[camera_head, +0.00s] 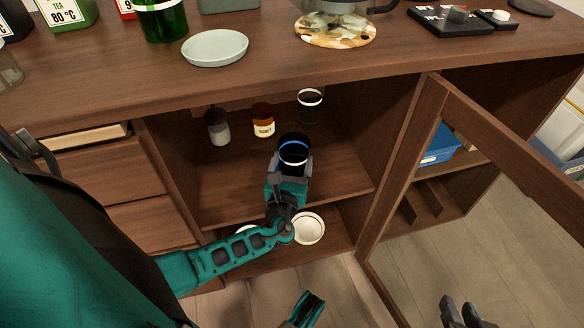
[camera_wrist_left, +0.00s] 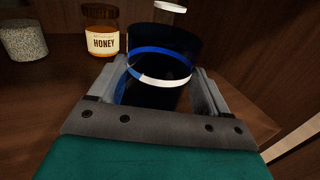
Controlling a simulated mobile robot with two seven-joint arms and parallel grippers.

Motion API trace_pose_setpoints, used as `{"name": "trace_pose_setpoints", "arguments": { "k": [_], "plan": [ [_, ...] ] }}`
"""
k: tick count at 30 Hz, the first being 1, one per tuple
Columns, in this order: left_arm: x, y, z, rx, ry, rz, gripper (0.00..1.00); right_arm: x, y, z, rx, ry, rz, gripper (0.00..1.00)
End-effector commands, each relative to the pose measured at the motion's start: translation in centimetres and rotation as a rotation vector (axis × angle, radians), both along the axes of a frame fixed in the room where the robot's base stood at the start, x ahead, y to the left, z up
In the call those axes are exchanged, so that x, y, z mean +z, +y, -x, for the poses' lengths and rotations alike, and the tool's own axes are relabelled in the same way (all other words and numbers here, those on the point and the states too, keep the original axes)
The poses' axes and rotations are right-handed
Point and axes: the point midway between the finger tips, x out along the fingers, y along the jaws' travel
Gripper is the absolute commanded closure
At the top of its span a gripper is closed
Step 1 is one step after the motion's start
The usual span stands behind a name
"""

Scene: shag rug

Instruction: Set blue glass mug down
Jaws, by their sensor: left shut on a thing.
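The blue glass mug (camera_head: 293,143) is dark, with a blue and white band around it. My left gripper (camera_head: 291,160) is shut on it inside the open cabinet, over the upper shelf (camera_head: 235,180). In the left wrist view the mug (camera_wrist_left: 160,62) stands between the two fingers (camera_wrist_left: 155,95), looking roughly upright. Its base is hidden, so I cannot tell whether it touches the shelf. My right gripper (camera_head: 460,312) is at the lower right edge of the head view, outside the cabinet, its dark fingers apart and empty.
White dishes (camera_head: 308,228) are on the lower shelf. The open door (camera_head: 510,150) stands to the right. Shelf right of the mug is clear.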

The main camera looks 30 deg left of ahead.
Motion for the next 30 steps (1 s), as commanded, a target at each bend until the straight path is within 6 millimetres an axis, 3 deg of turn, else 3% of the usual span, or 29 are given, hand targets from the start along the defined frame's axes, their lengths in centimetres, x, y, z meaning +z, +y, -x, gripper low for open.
{"name": "trace_pose_setpoints", "arguments": {
  "k": [10, 11, 17, 30],
  "plan": [
    [-0.20, 0.02, -0.09, 0.000, -0.002, -0.002, 0.63, 0.62, 0.04, -0.50, 0.001, -0.016, -0.001, 0.70],
    [-0.25, -0.01, -0.03, 0.000, -0.001, 0.000, 0.20, 0.61, 0.03, -0.51, 0.001, -0.016, -0.001, 0.70],
    [-0.25, 0.01, -0.03, 0.000, -0.001, 0.000, 0.01, 0.55, -0.11, -0.50, -0.001, -0.016, 0.001, 0.70],
    [0.03, 0.25, -0.06, -0.001, 0.000, -0.001, 0.00, 0.11, -0.24, -0.10, -0.003, -0.004, 0.004, 0.70]
  ]
}}
